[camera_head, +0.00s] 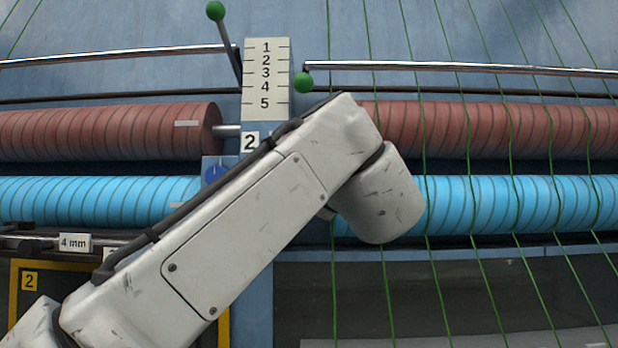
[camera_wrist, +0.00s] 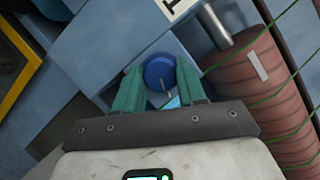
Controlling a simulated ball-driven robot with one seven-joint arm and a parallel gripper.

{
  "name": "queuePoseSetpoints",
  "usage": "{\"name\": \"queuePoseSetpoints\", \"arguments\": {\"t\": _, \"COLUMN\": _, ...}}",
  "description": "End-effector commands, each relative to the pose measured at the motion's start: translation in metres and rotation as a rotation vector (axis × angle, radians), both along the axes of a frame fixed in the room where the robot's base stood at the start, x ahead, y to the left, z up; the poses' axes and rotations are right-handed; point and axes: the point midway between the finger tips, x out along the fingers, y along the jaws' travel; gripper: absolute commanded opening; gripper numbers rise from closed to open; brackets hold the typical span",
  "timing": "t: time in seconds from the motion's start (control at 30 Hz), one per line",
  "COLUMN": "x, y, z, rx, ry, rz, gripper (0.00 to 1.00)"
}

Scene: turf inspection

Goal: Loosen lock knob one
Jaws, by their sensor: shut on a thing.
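In the wrist view a round blue knob (camera_wrist: 159,71) with a thin line on its face sits between the two green fingers of my gripper (camera_wrist: 161,80). The fingers are shut on the knob, one on each side. A white label (camera_wrist: 178,7) with a dark mark, cut off by the top edge, is close above it; I cannot read it surely. In the head view my arm hides the gripper and this knob.
Red rollers (camera_head: 105,132) and bright blue rollers (camera_head: 80,201) run across, with green strands (camera_head: 468,130) in front at the right. A scale plate marked 1 to 5 (camera_head: 266,80) stands between green-balled levers (camera_head: 215,11). A "4 mm" tag (camera_head: 75,242) is lower left.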

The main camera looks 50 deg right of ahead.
Motion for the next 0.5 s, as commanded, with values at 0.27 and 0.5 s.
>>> {"name": "queuePoseSetpoints", "arguments": {"t": 0.27, "x": 0.0018, "y": 0.0035, "z": 0.0037, "rx": 0.156, "ry": -0.215, "rz": 0.008, "gripper": 0.10}}
{"name": "queuePoseSetpoints", "arguments": {"t": 0.5, "x": 0.0024, "y": 0.0041, "z": 0.0043, "rx": 0.280, "ry": -0.374, "rz": 0.009, "gripper": 0.09}}
